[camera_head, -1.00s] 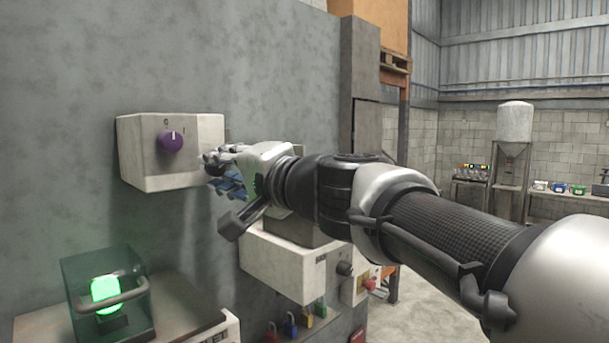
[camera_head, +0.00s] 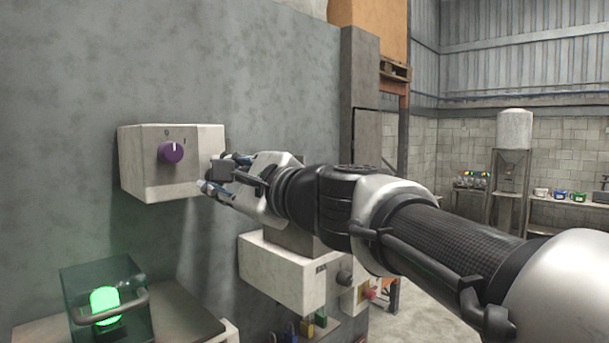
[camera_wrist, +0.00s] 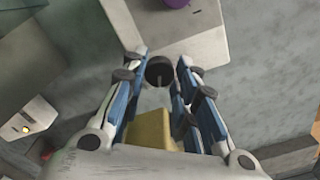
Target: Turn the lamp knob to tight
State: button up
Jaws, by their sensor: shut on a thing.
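A white box (camera_head: 152,178) is fixed to the grey wall, with a purple knob (camera_head: 170,152) on its front between the marks 0 and 1. The purple knob's white line points about straight up. My gripper (camera_head: 213,178) is at the box's right side, to the right of the purple knob and apart from it. In the wrist view, my gripper (camera_wrist: 160,70) has its blue and white fingers on both sides of a round black knob (camera_wrist: 159,71), shut on it. The purple knob (camera_wrist: 177,3) shows at that view's top edge. I cannot tell which knob is the lamp's.
A lit green lamp (camera_head: 104,304) stands in a clear case below left. A yellow block (camera_wrist: 150,130) shows between the finger bases. The floor to the right is partly hidden by my arm.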

jog(key=shift+m+p, duration=2.6)
jog(key=shift+m, duration=4.3)
jog(key=o, duration=0.8)
jog(key=shift+d, duration=0.1)
jog(key=v, duration=1.2)
